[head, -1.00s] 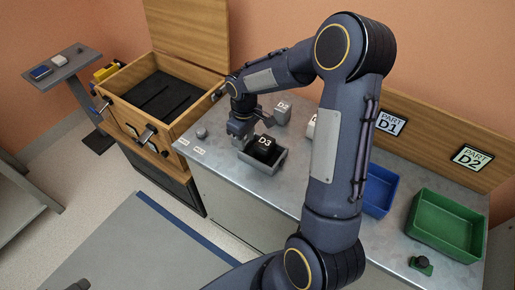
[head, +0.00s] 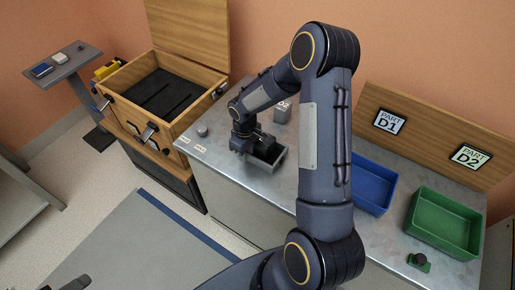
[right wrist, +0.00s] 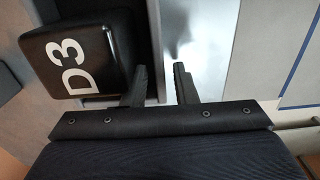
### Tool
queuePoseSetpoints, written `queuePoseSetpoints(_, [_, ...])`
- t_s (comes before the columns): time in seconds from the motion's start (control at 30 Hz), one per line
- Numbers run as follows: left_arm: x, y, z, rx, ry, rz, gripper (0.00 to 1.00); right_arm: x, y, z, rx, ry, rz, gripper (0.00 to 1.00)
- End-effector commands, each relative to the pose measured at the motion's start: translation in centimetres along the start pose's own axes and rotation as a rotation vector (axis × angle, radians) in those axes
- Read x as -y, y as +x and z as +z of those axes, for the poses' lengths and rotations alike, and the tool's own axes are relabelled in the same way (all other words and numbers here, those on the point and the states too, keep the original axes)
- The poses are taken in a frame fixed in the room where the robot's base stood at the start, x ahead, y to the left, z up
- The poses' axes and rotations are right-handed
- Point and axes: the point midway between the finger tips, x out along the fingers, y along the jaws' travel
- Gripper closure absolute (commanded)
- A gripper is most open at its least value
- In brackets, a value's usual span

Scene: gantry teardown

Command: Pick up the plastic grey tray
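The grey plastic tray (head: 276,163) sits on the metal bench top, partly hidden by my right arm in the head view. A black block marked D3 (right wrist: 85,55) lies in it. My right gripper (head: 241,148) is down at the tray's left end. In the right wrist view, the fingers of my right gripper (right wrist: 162,85) are apart, one on each side of the tray's wall (right wrist: 158,40), with a gap visible between them. A small dark part at the bottom left of the head view looks like my left gripper (head: 76,283); its fingers are unclear.
A blue bin (head: 372,187) and a green bin (head: 443,224) stand to the right on the bench. A grey block (head: 283,111) stands behind the tray. A wooden box with an open lid (head: 190,36) is at the left. A round grey knob (head: 202,131) is near the bench's left edge.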

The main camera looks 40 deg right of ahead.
Motion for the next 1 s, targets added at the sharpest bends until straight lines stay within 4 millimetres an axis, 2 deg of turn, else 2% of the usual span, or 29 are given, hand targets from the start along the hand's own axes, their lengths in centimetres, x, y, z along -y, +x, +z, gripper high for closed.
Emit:
queuePoseSetpoints(0.03, [0.0,0.0,0.0,0.000,0.000,0.000,0.40,0.0,0.0,0.0,0.000,0.000,0.000,0.81])
queuePoseSetpoints(0.2, [0.0,0.0,0.0,0.000,0.000,0.000,0.40,0.0,0.0,0.0,0.000,0.000,0.000,1.00])
queuePoseSetpoints(0.67, [0.0,0.0,0.0,0.000,0.000,0.000,0.40,0.0,-0.4,-0.1,-0.002,0.000,0.001,1.00])
queuePoseSetpoints(1.0, [0.2,0.4,0.2,0.000,0.000,0.000,0.40,0.2,-3.5,-0.1,-0.004,-0.002,0.002,1.00])
